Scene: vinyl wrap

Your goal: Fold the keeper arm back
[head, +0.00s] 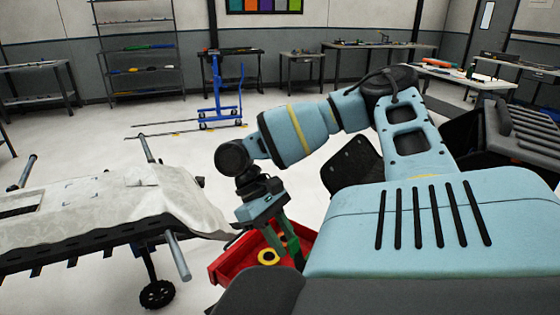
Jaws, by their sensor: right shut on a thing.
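My right gripper (282,238) reaches down over the red tray (228,268) at the right end of the covered table (90,215). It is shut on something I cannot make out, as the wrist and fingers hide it. A thin dark bar (234,240) shows just left of the fingers, near the table's end; whether it touches them is unclear. Grey rods stick out from the table, one at the back (146,148) and one at the front (178,256). I cannot tell which part is the keeper arm. My left gripper is out of view.
A pale sheet (110,200) covers the wheeled table. A blue trolley (222,95) stands on open floor farther back. Shelves (140,50) and workbenches (380,47) line the wall.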

